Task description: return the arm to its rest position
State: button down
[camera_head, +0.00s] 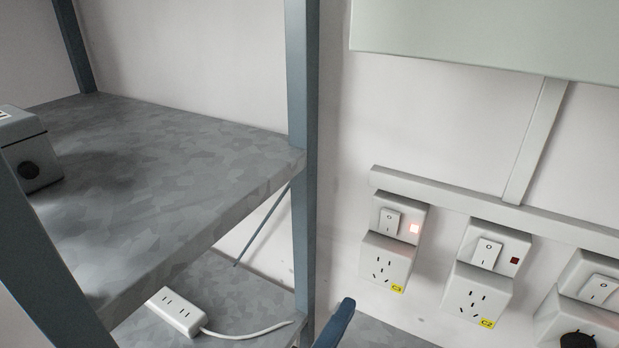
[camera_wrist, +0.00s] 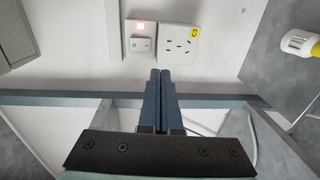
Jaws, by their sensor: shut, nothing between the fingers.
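My gripper (camera_wrist: 160,75) shows in the wrist view with its two dark blue fingers together and nothing between them. The fingers point toward the wall, just below a white socket (camera_wrist: 178,43) and a switch with a lit red lamp (camera_wrist: 141,28). I cannot tell whether the fingertips touch anything. In the head view a dark blue piece (camera_head: 336,325) pokes up at the bottom edge; I cannot tell whether it is a finger or part of the rack.
A rack with blue-grey posts (camera_head: 303,120) and a grey shelf (camera_head: 180,150) fills the left of the head view. A white power strip (camera_head: 175,311) lies on the lower shelf. Several wall sockets (camera_head: 388,260) line the right. A yellow-and-white object (camera_wrist: 298,42) is at the wrist view's right.

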jog(key=w+a+r+m+t+y, duration=0.1)
jog(key=w+r+m+t+y, duration=0.15)
jog(key=r, duration=0.65)
jog(key=w+a+r+m+t+y, duration=0.1)
jog(key=w+a+r+m+t, duration=0.2)
jog(key=r, duration=0.6)
jog(key=s+a+r+m+t+y, duration=0.1)
jog(key=s+r+m+t+y, duration=0.1)
jog(key=r, duration=0.8)
jog(key=s+r+m+t+y, duration=0.3)
jog(key=s+r+t, duration=0.3)
jog(key=r, duration=0.4)
jog(key=shift+s+a+m+y, duration=0.35)
jog(key=shift+s+y, duration=0.1)
jog(key=shift+y, duration=0.1)
